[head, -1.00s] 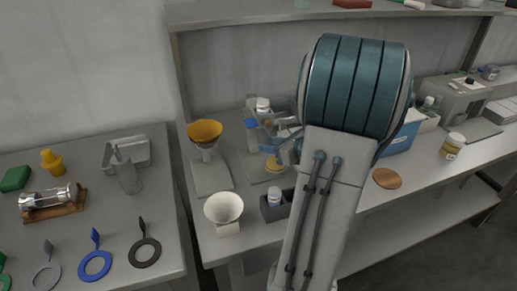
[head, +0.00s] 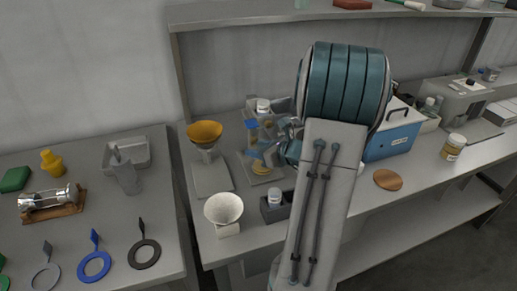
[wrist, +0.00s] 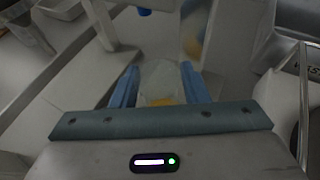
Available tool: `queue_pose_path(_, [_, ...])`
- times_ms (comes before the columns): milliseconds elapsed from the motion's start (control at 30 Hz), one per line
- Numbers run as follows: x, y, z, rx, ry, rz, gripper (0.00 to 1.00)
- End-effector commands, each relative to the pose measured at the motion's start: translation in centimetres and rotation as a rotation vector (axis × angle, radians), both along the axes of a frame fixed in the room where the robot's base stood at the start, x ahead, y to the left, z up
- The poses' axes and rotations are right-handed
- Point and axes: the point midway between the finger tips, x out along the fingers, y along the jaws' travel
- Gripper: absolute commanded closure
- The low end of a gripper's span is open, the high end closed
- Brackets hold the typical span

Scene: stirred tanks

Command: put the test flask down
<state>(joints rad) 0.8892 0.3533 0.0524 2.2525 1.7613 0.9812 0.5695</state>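The test flask (wrist: 160,80) is clear, with some yellow in its lower part. In the wrist view it stands between the blue fingers of my gripper (wrist: 160,88), which are closed against its sides. In the head view my gripper (head: 264,152) is over the middle of the bench, above or at a pale square plate (head: 247,170). The flask is small and partly hidden there by the fingers. I cannot tell whether its base touches anything.
A balance-like stand with an orange bowl (head: 205,132) is left of my gripper. A white funnel (head: 224,208) and a dark rack with a white-capped bottle (head: 274,195) are in front. A blue box (head: 392,138) is to the right. Bottles (head: 262,106) stand behind.

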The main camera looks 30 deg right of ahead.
Motion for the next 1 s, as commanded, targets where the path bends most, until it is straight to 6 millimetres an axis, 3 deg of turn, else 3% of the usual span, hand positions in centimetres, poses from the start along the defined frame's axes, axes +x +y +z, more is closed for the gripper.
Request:
queue_pose_path(433, [-0.3, -0.1, 0.6, -0.001, 0.0, -0.002, 0.5])
queue_pose_path(800, [-7.2, -2.0, 3.5, -0.003, -0.001, -0.005, 0.5])
queue_pose_path(1000, [-9.8, -2.7, 4.6, -0.002, -0.001, -0.002, 0.5])
